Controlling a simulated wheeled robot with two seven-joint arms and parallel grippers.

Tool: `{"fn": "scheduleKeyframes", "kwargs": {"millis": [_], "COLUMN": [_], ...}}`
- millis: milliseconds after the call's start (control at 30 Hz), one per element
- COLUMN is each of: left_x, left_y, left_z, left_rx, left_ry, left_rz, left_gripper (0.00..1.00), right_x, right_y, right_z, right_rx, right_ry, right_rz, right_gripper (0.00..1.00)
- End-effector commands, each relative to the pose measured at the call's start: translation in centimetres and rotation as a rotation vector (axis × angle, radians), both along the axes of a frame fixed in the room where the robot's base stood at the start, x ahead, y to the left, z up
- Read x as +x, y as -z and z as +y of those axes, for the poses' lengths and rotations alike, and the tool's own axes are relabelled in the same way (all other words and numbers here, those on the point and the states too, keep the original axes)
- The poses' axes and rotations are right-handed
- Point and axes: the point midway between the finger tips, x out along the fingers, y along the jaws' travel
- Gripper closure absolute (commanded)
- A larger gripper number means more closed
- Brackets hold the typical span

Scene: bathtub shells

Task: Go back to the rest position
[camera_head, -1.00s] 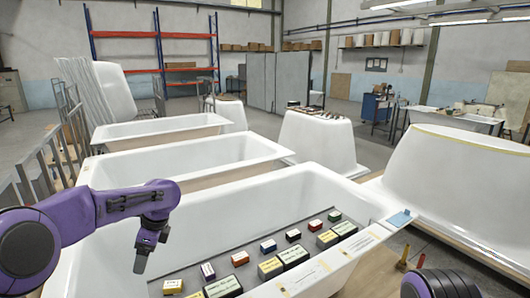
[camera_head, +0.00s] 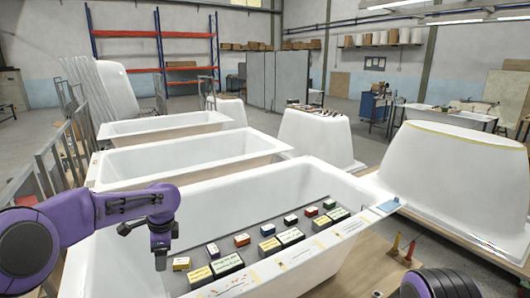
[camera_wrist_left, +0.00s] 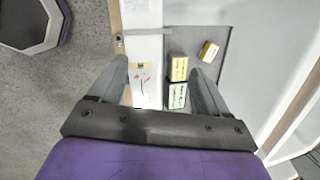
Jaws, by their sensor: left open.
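My left gripper (camera_head: 160,262) hangs from its purple arm over the near left end of the front bathtub shell (camera_head: 330,180), pointing down. In the left wrist view its two fingers (camera_wrist_left: 168,80) are spread apart with nothing held between them. Below them show the tub rim and some labelled boxes (camera_wrist_left: 179,68) on a grey mat, apart from the fingers. My right gripper is not in view; only a dark part of my right arm shows at the bottom right of the head view.
Small coloured boxes (camera_head: 241,239) and larger labelled boxes (camera_head: 291,237) lie on the grey mat (camera_head: 262,222) in the front tub. More tub shells stand behind (camera_head: 190,155) and to the right (camera_head: 460,170). Metal racks (camera_head: 62,150) line the left side.

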Motion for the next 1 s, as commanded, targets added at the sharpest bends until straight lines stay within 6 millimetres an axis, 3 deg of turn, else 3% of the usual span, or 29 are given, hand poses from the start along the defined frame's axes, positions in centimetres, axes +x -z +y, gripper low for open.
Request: {"fn": "scheduleKeyframes", "kwargs": {"millis": [167,300,367,433,533,667,800,1000], "left_x": [1.0,1.3,0.9,0.1,-2.8,-9.3,-18.5,-33.3], "left_y": [2.1,5.3,7.7,11.5,18.6,28.4,36.5,44.7], "left_z": [-2.7,-5.3,-6.5,-7.8,-9.0,-7.9,-4.7,0.0], "left_rx": [-0.146,-0.301,-0.379,-0.479,-0.621,-0.721,-0.694,-0.481], "left_ry": [-0.131,-0.287,-0.378,-0.515,-0.777,-1.15,-1.467,-1.69], "left_rz": [-0.129,-0.235,-0.277,-0.327,-0.4,-0.498,-0.61,-0.693], "left_gripper": [0.24,0.24,0.24,0.24,0.24,0.24,0.24,0.24], "right_x": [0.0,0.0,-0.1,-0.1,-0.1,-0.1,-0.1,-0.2], "right_y": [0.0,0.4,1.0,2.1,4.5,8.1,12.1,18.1], "right_z": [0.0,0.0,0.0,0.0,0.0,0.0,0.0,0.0], "right_rx": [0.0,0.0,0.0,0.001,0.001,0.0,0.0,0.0], "right_ry": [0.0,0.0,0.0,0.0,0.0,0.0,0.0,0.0], "right_rz": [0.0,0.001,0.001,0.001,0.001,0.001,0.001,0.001], "right_gripper": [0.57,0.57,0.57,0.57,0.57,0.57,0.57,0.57]}}
